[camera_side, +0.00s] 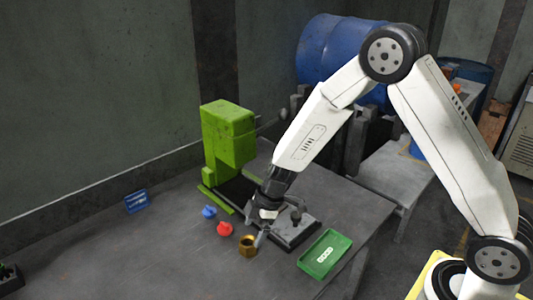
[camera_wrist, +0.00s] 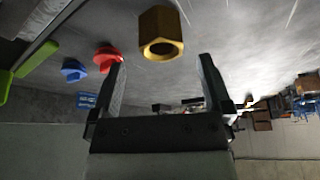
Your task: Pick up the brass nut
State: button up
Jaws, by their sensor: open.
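The brass nut (camera_side: 248,246) stands on the grey table, just to the left of and in front of my gripper (camera_side: 262,232) in the side view. In the wrist view the brass nut (camera_wrist: 161,33) lies beyond the fingertips, and its dark hole faces the camera. My gripper (camera_wrist: 160,66) is open, with its two fingers apart and nothing between them. The fingers do not touch the nut in the wrist view. In the side view the fingers are small and partly merge with the dark plate behind them.
A red part (camera_side: 224,229) and a blue part (camera_side: 209,212) sit near the nut. A green press (camera_side: 228,135) stands behind them, with a dark base plate to its right. A green tray (camera_side: 325,254) is at the table's right edge.

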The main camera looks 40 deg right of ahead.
aim_at(248, 243)
jog(key=shift+x, duration=2.6)
grip_shut()
